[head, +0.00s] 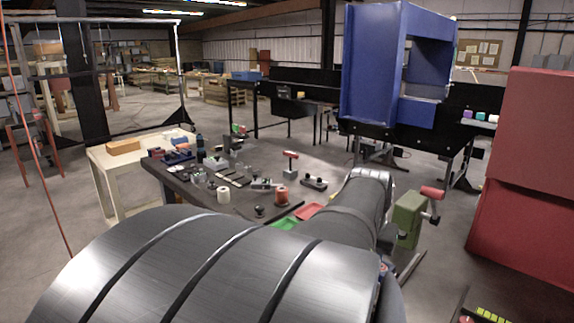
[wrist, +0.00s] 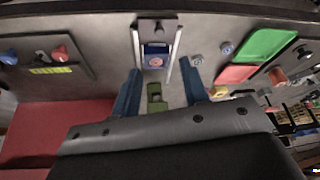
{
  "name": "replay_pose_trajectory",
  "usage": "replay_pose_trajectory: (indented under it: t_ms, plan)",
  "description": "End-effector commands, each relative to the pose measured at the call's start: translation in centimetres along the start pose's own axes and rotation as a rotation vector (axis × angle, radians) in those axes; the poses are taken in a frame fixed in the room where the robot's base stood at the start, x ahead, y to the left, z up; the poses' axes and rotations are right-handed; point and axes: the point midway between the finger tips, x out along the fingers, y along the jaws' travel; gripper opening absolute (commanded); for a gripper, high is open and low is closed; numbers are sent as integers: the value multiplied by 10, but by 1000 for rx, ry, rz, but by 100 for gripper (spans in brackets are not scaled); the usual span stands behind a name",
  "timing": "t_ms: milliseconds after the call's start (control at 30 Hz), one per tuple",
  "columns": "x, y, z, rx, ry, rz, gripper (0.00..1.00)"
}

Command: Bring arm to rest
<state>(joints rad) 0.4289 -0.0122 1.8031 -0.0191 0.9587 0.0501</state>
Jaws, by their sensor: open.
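My gripper (wrist: 160,70) shows in the wrist view as two blue fingers standing well apart. It is open, and I see nothing clamped between the fingers. Beyond the fingertips is a blue block with a round pink mark (wrist: 155,55), set between two pale rails. A green part (wrist: 157,98) shows between the finger bases; I cannot tell its distance. In the head view my large grey arm fills the lower middle and reaches away toward the right of centre. The gripper's fingers cannot be made out there.
A green post with a red handle (head: 408,217) stands close right of my arm. A dark workbench (head: 180,190) holding several small parts lies left. A blue gate-shaped frame (head: 362,68) stands behind, and red boxes (head: 525,160) at right. The wrist view shows green (wrist: 263,44) and red (wrist: 236,74) trays.

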Motion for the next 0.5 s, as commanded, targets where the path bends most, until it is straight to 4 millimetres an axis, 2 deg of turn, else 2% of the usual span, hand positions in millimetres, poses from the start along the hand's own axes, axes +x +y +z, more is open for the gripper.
replay_pose_trajectory:
  t_ms: [100, 500]
  plan:
    - [25, 0, 1, 0, -6, 1, 41]
    - [98, 1, 1, 0, -5, 1, 41]
